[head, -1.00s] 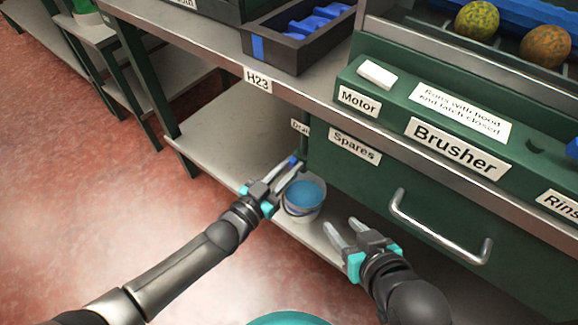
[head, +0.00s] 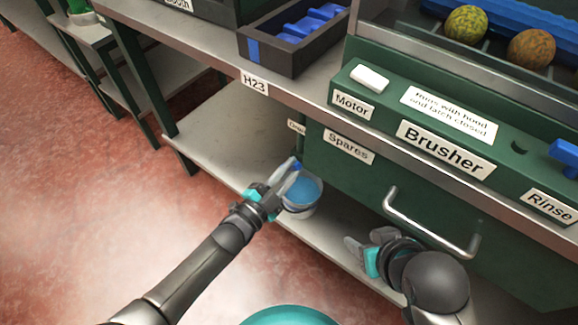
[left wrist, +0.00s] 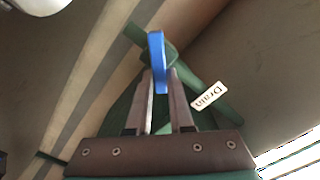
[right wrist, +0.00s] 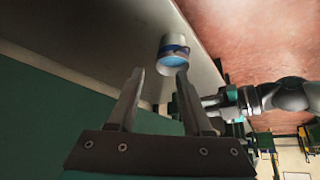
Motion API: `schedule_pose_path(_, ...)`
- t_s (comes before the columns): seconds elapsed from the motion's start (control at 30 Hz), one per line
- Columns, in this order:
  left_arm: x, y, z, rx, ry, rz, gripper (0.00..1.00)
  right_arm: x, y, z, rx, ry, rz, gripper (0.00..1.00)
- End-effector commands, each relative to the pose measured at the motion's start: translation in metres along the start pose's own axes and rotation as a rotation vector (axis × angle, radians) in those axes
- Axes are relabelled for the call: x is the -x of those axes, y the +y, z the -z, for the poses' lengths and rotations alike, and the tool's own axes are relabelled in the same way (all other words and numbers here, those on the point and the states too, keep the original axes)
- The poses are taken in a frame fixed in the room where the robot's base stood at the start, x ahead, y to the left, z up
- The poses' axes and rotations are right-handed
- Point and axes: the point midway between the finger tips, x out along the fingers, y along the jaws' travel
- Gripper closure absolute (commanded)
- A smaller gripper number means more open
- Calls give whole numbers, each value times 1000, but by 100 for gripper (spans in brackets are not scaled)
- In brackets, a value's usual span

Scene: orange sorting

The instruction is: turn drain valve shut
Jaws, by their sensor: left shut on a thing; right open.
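The drain valve's blue handle (left wrist: 158,62) is between the fingertips of my left gripper (left wrist: 159,90) in the left wrist view, and the gripper is shut on it. A green pipe (left wrist: 210,95) and the Drain label (left wrist: 207,96) are beside it. In the head view a bit of the blue handle (head: 298,166) shows at the fingertips of my left gripper (head: 288,178), above a bucket (head: 300,208). My right gripper (head: 362,248) is open and empty below the Spares drawer; its fingers also show apart in the right wrist view (right wrist: 158,90).
The bucket of blue liquid stands on the lower shelf (head: 215,150), close to my left gripper. The drawer handle (head: 430,225) sticks out above my right gripper. The Brusher panel (head: 440,130) overhangs with a Motor switch (head: 369,78) and a blue Rinse handle (head: 566,152).

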Motion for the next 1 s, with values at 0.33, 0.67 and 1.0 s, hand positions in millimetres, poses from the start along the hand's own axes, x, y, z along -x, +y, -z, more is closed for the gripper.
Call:
schedule_pose_path(0.33, 0, 8, -2, -327, -2, -1, 100, -6, -5, 4, 2, 44, 13, 50)
schedule_pose_path(0.67, 1, 12, -4, -602, -1, -1, 100, -16, -17, 15, 6, 156, 45, 50)
schedule_pose_path(1.0, 1, 14, -6, -766, -1, -2, 100, -20, -27, 24, 4, 245, 70, 50)
